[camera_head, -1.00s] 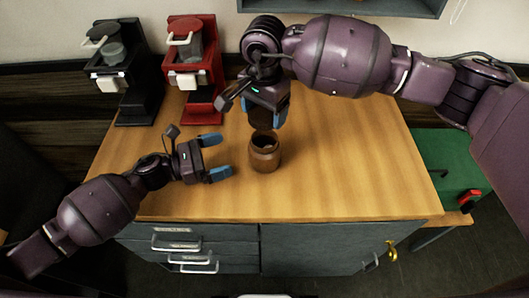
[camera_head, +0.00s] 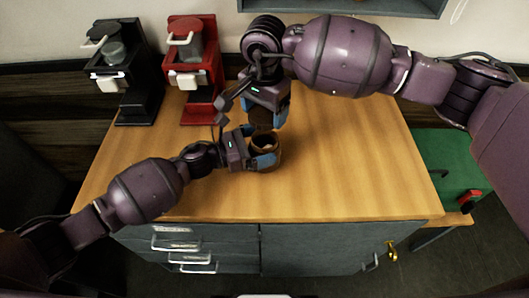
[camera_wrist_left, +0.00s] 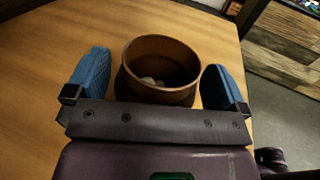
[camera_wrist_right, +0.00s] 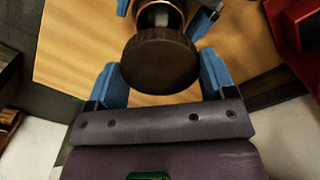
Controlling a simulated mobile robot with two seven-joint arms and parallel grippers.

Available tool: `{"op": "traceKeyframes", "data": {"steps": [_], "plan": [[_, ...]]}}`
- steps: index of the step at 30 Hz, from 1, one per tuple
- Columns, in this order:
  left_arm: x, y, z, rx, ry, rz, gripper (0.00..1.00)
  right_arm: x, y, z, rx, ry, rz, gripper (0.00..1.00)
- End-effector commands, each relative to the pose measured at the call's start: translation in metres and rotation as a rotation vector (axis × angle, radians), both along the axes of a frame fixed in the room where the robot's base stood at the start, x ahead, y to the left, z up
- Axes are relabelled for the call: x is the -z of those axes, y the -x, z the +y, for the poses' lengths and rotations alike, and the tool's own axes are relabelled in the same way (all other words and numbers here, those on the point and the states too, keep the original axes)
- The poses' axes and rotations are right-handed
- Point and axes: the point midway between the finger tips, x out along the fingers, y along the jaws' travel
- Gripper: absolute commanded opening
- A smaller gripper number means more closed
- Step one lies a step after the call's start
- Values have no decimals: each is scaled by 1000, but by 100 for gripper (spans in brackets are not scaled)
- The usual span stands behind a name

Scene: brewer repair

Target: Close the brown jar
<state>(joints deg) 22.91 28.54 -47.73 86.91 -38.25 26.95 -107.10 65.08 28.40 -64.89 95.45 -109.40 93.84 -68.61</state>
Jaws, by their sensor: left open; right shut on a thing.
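The open brown jar (camera_head: 270,152) stands upright on the wooden counter. In the left wrist view, its round mouth (camera_wrist_left: 160,50) is uncovered and some pale contents show inside. My left gripper (camera_head: 257,146) is open, with one blue finger on each side of the jar; small gaps show between the fingers and the jar. My right gripper (camera_head: 268,110) is above and slightly behind the jar, shut on the dark brown lid (camera_wrist_right: 160,62). The lid is held apart from the jar, whose rim shows beyond it in the right wrist view.
A red coffee brewer (camera_head: 193,75) and a black one (camera_head: 124,80) stand at the back left. The right side of the wooden counter (camera_head: 360,170) is clear. Grey drawers (camera_head: 190,238) are below its front edge.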

Motion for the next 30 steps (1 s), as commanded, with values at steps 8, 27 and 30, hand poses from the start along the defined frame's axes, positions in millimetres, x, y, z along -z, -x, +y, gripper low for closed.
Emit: {"op": "traceKeyframes", "data": {"steps": [8,27,30], "plan": [[0,0,0,0,0,0,85,0,0,0,0,0,0,54],[0,0,0,0,0,-1,42,28,1,0,0,1,2,54],[0,0,0,0,0,-1,42,40,1,0,0,1,1,54]]}}
